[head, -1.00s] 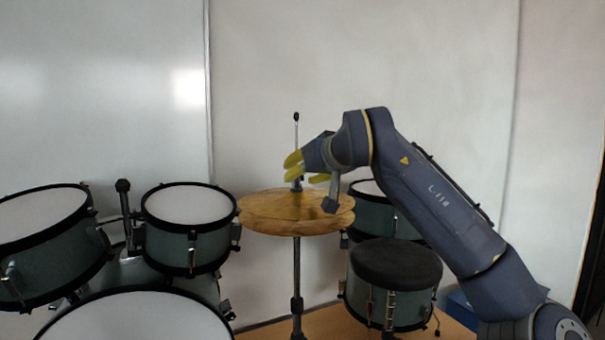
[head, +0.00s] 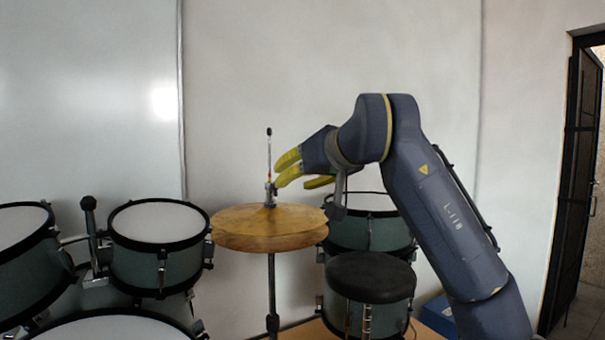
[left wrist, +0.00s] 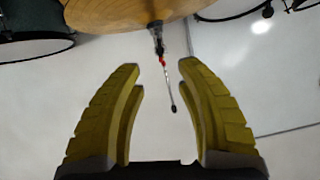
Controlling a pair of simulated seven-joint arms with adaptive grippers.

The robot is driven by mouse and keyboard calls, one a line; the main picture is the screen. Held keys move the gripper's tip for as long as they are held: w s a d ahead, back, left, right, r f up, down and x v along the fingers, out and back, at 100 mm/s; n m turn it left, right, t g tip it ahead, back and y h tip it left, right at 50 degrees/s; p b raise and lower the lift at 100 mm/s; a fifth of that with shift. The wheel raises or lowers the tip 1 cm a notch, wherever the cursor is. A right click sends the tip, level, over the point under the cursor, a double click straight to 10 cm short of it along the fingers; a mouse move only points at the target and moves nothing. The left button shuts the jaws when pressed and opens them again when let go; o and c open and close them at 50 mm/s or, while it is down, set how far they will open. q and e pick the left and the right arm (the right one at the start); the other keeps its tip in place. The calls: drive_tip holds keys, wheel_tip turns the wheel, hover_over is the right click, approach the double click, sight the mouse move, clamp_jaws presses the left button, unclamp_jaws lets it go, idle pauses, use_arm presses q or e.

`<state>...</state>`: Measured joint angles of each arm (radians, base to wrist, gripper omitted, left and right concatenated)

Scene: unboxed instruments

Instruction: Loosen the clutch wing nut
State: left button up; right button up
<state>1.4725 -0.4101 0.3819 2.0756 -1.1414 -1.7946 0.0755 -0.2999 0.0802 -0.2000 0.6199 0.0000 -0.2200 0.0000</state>
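The hi-hat clutch (head: 270,193) sits on a thin upright rod above two stacked brass cymbals (head: 262,234). A small red part (head: 269,178) shows just above it, possibly the wing nut; its shape is too small to tell. In the left wrist view the scene is inverted: clutch (left wrist: 157,38) and red part (left wrist: 162,62) lie in line with the finger gap, beyond the tips. My left gripper (head: 300,172), matched by the wrist view, is open with empty yellow fingers, close right of the rod; its arm enters from lower right. My right gripper is not in view.
Green drums (head: 155,262) stand at the left. A round black-topped stool or drum (head: 370,277) and another drum (head: 350,232) stand right of the cymbals, below my arm. A pale wall is behind. An open dark door (head: 577,180) is at far right.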

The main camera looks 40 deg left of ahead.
use_arm(q)
drive_tip(key=shift+v, duration=1.2)
drive_tip(key=shift+w, duration=0.1)
